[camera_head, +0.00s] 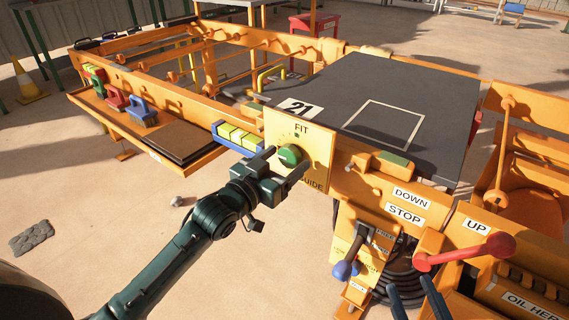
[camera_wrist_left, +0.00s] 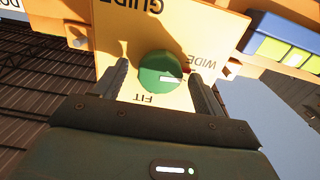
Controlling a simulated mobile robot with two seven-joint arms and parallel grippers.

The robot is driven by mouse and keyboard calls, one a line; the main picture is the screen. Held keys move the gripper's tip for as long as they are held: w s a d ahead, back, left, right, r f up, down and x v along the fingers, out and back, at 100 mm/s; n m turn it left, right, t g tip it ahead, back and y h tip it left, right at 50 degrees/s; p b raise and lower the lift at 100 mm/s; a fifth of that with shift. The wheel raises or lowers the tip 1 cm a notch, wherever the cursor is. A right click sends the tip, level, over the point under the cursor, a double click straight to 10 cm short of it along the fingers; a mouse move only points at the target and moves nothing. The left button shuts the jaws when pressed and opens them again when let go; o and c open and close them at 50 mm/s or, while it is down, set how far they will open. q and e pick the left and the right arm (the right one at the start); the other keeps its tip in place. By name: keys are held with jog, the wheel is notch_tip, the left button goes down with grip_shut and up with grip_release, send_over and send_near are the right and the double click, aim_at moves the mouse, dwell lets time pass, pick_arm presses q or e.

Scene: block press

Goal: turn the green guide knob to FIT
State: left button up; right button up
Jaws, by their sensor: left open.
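The green guide knob (camera_head: 290,156) sits on a yellow panel (camera_head: 318,145) with FIT printed above it and GUIDE below. In the left wrist view the knob (camera_wrist_left: 158,72) carries a white mark that points right, towards the WIDE side, while FIT is printed at the knob's lower edge. My left gripper (camera_head: 287,163) is open at the panel. In the wrist view its fingers (camera_wrist_left: 163,88) stand on either side of the knob, with a visible gap on each side. My right gripper (camera_head: 412,289) shows only as two dark, separated fingertips at the bottom edge.
A red-knobbed lever (camera_head: 465,252) and a blue-knobbed lever (camera_head: 350,262) stand at lower right. Coloured handled tools (camera_head: 140,110) sit on the left shelf.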

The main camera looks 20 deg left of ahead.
pick_arm(q)
jog(key=shift+w+d, duration=0.1)
jog(key=shift+w, duration=0.15)
jog(key=shift+c, duration=0.3)
jog(key=c, duration=0.9)
